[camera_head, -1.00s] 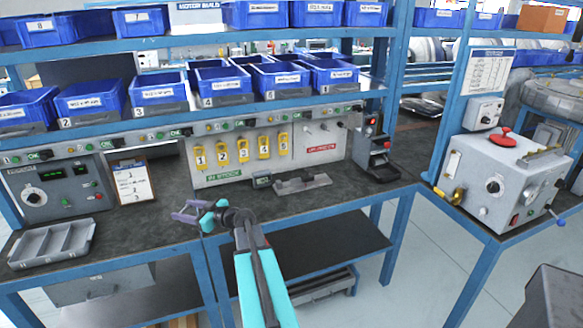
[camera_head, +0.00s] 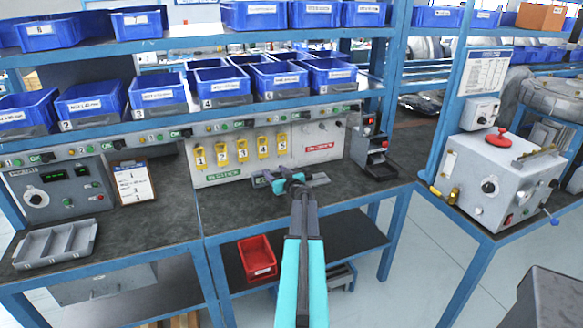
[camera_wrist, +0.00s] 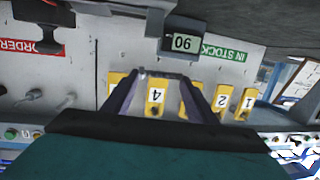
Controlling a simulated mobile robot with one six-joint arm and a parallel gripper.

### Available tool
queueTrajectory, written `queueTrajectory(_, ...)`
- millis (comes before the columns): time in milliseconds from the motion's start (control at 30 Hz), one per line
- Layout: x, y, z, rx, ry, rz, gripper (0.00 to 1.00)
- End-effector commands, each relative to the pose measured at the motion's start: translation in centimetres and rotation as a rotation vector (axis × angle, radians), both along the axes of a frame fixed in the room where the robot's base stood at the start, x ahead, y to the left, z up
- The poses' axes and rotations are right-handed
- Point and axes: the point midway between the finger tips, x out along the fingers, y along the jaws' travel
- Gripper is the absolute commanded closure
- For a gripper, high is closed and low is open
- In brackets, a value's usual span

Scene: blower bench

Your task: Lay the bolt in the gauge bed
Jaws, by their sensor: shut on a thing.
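My gripper (camera_head: 274,181) is over the bench in front of the pegboard panel, at the left end of the grey gauge bed (camera_head: 320,180). My arm hides part of the bed. In the wrist view the two fingers (camera_wrist: 163,76) stand apart with a thin grey piece, apparently the bolt (camera_wrist: 163,74), across their tips. Its head and shank cannot be told apart. A small dark display reading 90 (camera_wrist: 185,43), upside down, shows just beyond the fingertips. I cannot tell whether the bolt touches the bed.
Yellow numbered tags (camera_head: 240,150) hang on the panel behind. A black stand (camera_head: 374,150) is to the right. A clipboard (camera_head: 132,182) and a grey compartment tray (camera_head: 56,247) are left. A red bin (camera_head: 257,259) sits on the lower shelf. The bench front is clear.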

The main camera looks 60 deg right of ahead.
Motion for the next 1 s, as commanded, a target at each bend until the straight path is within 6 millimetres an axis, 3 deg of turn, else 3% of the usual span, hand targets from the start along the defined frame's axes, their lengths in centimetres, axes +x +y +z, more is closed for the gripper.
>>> queueTrajectory(100,-2.2,-3.2,0.3,0.002,0.0,-0.063,0.7)
queueTrajectory(300,-4.3,-5.6,0.4,0.004,0.0,-0.119,0.7)
queueTrajectory(1000,-4.5,-5.7,0.5,-0.003,0.004,-0.126,0.7)
